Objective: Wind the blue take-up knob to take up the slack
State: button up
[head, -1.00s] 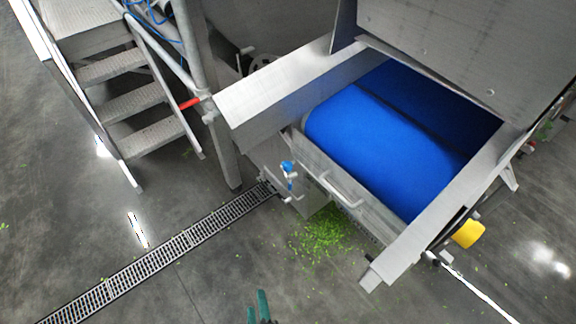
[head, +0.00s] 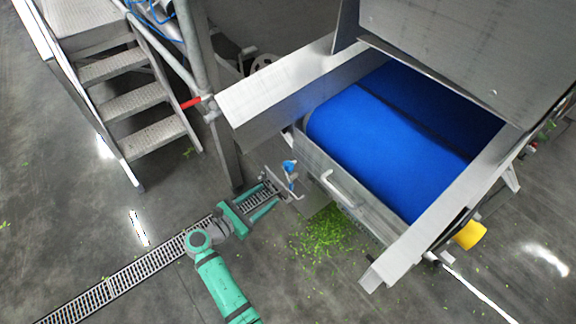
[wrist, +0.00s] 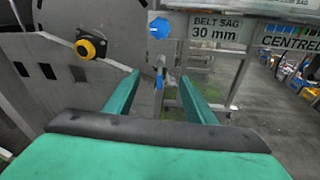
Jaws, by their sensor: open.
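A blue many-sided knob (wrist: 159,28) shows near the top middle of the wrist view, left of a "BELT SAG 30 mm" plate (wrist: 216,27). The knob also shows in the head view (head: 288,166), at the near left corner of the conveyor. A smaller blue part (wrist: 158,82) hangs below it, seen between my fingers. My gripper (head: 272,196) is open and empty, its fingers pointing at this corner. In the wrist view, the fingertips (wrist: 160,76) are spread, below the knob and apart from it.
The blue belt (head: 385,145) lies between metal side walls. A white handle (head: 341,188) sticks out in front. Chopped greens (head: 325,235) litter the floor beside a drain grate (head: 125,275). Metal steps (head: 135,100) stand left. A yellow-and-black button (wrist: 90,46) is left of the knob in the wrist view.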

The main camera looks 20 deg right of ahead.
aim_at(285, 167)
notch_tip(285, 167, up, 6)
jog(key=w+g+h, duration=0.1)
jog(key=w+h, duration=0.1)
jog(key=x, duration=1.1)
jog(key=shift+s+d+r, duration=0.2)
jog(key=c, duration=1)
